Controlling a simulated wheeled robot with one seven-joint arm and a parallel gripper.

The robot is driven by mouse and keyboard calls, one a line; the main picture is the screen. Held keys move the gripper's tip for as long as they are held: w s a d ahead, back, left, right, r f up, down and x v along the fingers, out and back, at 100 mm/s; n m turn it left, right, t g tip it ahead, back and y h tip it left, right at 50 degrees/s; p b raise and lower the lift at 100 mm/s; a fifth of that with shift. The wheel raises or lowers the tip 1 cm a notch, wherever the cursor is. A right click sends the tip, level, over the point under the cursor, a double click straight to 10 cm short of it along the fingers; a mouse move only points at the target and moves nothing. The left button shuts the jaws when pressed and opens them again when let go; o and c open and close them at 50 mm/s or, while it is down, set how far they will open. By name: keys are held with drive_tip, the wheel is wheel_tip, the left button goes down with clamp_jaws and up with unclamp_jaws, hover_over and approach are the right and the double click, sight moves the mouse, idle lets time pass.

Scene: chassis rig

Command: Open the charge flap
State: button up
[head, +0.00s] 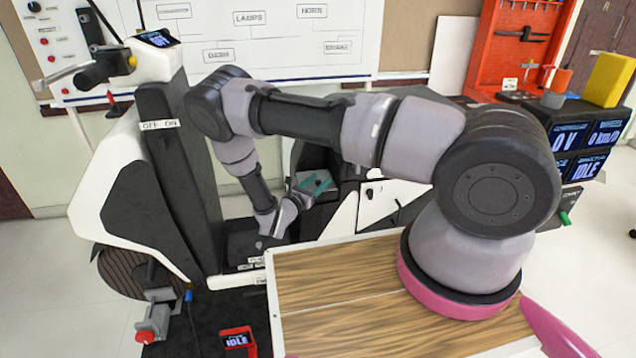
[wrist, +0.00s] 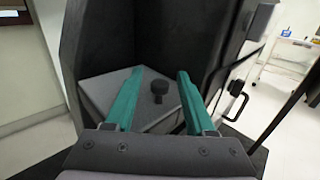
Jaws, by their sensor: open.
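I cannot tell how far the knob lies beyond the fingers. In the head view my gripper (head: 314,184) is inside the dark seat-side recess of the rig, and my wrist hides the knob and most of the panel there.
The white and black front column (head: 185,170) of the rig stands left of my arm. A white side panel with a black handle (wrist: 236,95) is close on the right in the wrist view. A wood-topped board (head: 330,300) lies below my arm.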

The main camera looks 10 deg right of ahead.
clamp_jaws()
idle(1.4)
